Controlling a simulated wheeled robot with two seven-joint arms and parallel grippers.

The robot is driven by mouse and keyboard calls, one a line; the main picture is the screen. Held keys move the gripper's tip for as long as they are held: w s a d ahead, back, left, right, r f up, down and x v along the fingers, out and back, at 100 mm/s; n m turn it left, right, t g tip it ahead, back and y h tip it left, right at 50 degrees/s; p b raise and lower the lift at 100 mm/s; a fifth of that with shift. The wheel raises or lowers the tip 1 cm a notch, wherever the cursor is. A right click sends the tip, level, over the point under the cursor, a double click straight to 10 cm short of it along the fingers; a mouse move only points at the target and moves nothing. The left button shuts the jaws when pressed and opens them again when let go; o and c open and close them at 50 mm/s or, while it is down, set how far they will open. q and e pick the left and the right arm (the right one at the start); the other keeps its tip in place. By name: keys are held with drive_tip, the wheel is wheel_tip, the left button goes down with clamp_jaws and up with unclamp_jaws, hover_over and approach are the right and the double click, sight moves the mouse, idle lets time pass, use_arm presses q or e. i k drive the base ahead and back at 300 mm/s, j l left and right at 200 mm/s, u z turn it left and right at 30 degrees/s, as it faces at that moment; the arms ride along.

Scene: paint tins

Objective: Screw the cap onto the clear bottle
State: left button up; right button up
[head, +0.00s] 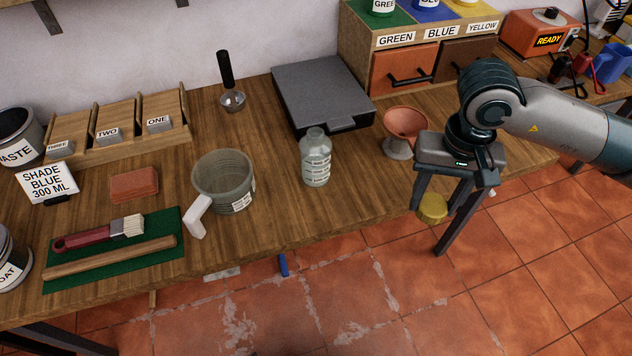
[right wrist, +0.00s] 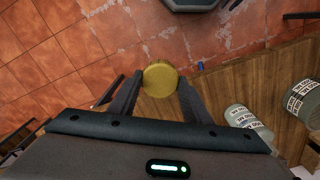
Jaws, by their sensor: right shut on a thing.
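The clear bottle (head: 315,160) stands upright and open at the neck on the wooden table, near its front edge. It also shows in the right wrist view (right wrist: 241,120), right of the gripper. The yellow cap (head: 433,208) is held between the fingertips of my right gripper (head: 432,206), out past the table's front edge, to the right of the bottle and apart from it. In the right wrist view the cap (right wrist: 160,79) sits between the two fingers, touching both. My left gripper does not show in the head view.
A measuring jug (head: 223,180) stands left of the bottle, and a copper-coloured funnel (head: 404,128) stands to its right. A dark grey case (head: 322,92) lies behind. A brush (head: 100,232) lies on a green mat (head: 165,250). The table directly in front of the bottle is clear.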

sight(315, 147)
drive_tip(key=k+u, duration=0.1)
drive_tip(key=u, duration=1.15)
drive_tip(key=k+l, duration=0.45)
drive_tip(key=l, duration=0.15)
drive_tip(key=k+l, duration=0.45)
drive_tip(key=l, duration=0.2)
